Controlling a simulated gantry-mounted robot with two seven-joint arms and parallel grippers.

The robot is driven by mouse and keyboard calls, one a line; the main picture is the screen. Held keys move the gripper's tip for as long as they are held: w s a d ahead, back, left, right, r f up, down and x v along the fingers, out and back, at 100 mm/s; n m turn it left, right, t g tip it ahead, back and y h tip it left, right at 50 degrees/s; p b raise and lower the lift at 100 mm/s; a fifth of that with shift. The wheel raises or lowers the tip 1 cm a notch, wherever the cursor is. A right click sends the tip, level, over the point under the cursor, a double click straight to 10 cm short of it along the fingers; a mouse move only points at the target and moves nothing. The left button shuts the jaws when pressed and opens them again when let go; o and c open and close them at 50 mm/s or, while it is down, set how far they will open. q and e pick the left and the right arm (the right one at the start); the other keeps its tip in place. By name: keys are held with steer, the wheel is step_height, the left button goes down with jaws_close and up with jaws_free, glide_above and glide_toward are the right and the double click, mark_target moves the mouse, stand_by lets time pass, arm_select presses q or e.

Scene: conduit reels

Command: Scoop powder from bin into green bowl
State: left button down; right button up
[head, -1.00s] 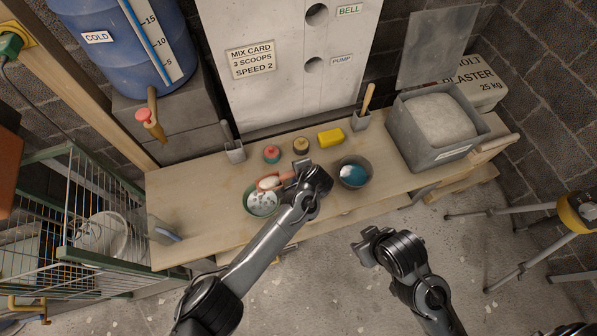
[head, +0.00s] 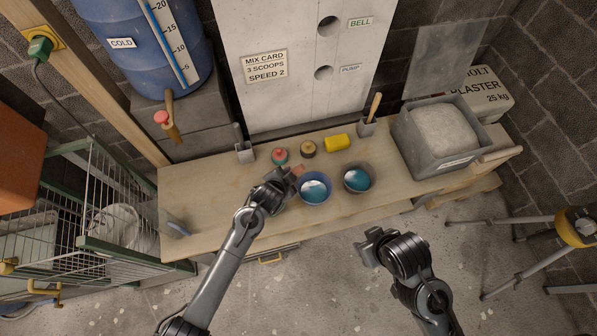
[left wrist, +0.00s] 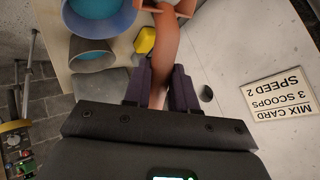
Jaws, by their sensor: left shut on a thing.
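My left gripper (head: 285,181) is shut on the orange scoop (head: 298,170) above the bench. In the left wrist view the scoop's handle (left wrist: 164,50) runs up from between the fingers. Its cup is partly cut off at the top edge, with something whitish in it. The green bowl (head: 281,208) is almost wholly hidden under my left wrist. The grey bin (head: 457,163) at the right of the bench holds a heap of pale powder (head: 444,130). My right gripper (head: 371,246) hangs in front of the bench, apart from everything; its jaws are unclear.
A blue bowl (head: 314,202) and a grey bowl (head: 370,187), both with teal contents, stand just right of my left gripper. Behind are a red-topped item (head: 279,156), a small dark jar (head: 308,149), a yellow sponge (head: 336,143) and two holders.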

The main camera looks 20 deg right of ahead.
arm_select(q)
steer(key=a+r+n+t+h+b, duration=0.1)
steer(key=a+r+n+h+b, duration=0.25)
steer(key=a+h, duration=0.4)
steer(key=d+m+y+p, duration=0.1)
steer(key=d+f+y+p, duration=0.1)
steer(key=y, duration=0.1)
steer(key=d+m+y+p, duration=0.1)
steer(key=d+y+p, duration=0.1)
steer(key=shift+f+m+g, duration=0.25)
steer(key=shift+m+g, duration=0.05)
steer(key=shift+m, duration=0.05)
steer(key=d+y, duration=0.1)
steer(key=d+f+m+y, duration=0.1)
steer(key=d, duration=0.1)
steer(key=d+f+y, duration=0.1)
steer(key=y, duration=0.1)
steer(key=shift+d+b, duration=0.25)
steer(key=shift+b, duration=0.1)
steer(key=shift+d+f+m+g+y+b, duration=0.1)
steer(key=shift+d+f+m+y+b, duration=0.25)
steer(key=shift+d+y+b, duration=0.45)
steer(key=shift+d+f+m+g+y+b, duration=0.1)
steer(key=shift+d+f+m+y+b, duration=0.25)
steer(key=shift+d+y+b, duration=0.4)
steer(key=shift+d+f+m+g+y+b, duration=0.1)
steer(key=shift+d+f+m+y+b, duration=0.25)
steer(key=shift+d+y+b, duration=0.4)
